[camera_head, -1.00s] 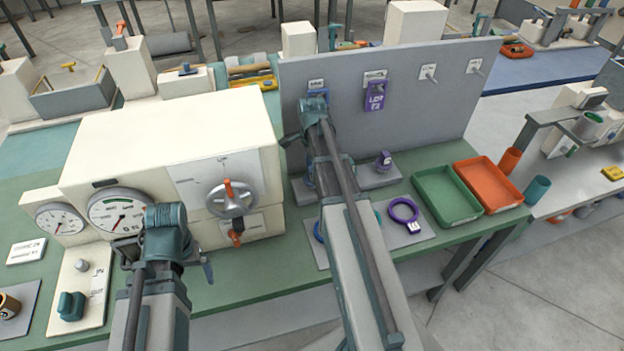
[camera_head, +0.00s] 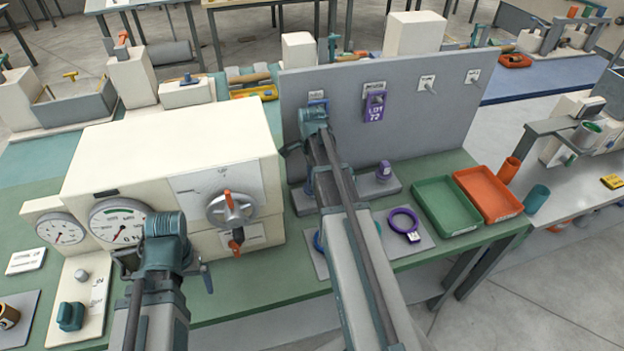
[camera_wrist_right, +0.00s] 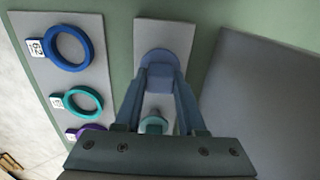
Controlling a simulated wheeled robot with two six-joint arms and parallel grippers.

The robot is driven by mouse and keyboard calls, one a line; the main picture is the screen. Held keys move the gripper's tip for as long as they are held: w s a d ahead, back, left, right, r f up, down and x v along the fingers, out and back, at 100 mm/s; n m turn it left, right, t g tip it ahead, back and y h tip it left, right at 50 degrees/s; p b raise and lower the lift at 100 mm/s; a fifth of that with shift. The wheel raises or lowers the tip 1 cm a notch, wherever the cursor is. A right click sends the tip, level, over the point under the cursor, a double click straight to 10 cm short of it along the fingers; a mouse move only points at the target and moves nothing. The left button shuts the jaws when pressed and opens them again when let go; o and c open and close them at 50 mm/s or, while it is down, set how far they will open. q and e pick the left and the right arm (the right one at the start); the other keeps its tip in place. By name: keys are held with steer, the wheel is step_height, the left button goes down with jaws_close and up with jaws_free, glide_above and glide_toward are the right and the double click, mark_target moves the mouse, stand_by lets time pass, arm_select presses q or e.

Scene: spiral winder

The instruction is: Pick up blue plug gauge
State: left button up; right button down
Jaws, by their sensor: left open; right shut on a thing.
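The blue plug gauge (camera_wrist_right: 158,64) is between the fingertips of my right gripper (camera_wrist_right: 163,78) in the right wrist view. The gripper is shut on it, over a grey plate (camera_wrist_right: 151,28); I cannot tell whether the plug still touches the plate. A teal plug (camera_wrist_right: 154,125) shows between the fingers, nearer the palm. In the head view my right wrist and forearm mostly hide the right gripper (camera_head: 309,180) and the blue plug. My left gripper (camera_head: 170,268) is open and empty in front of the dial machine.
A purple plug (camera_head: 384,170) stands right of my right arm. Blue (camera_wrist_right: 68,48), teal (camera_wrist_right: 77,102) and purple (camera_head: 404,222) rings lie on another plate. A grey upright board (camera_head: 440,125) stands behind; green (camera_head: 446,205) and orange (camera_head: 489,194) trays lie right. The cream machine (camera_head: 165,150) is left.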

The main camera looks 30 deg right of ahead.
step_height(320, 180, up, 17)
steer(key=p, duration=1.7)
steer(key=shift+r, duration=0.2)
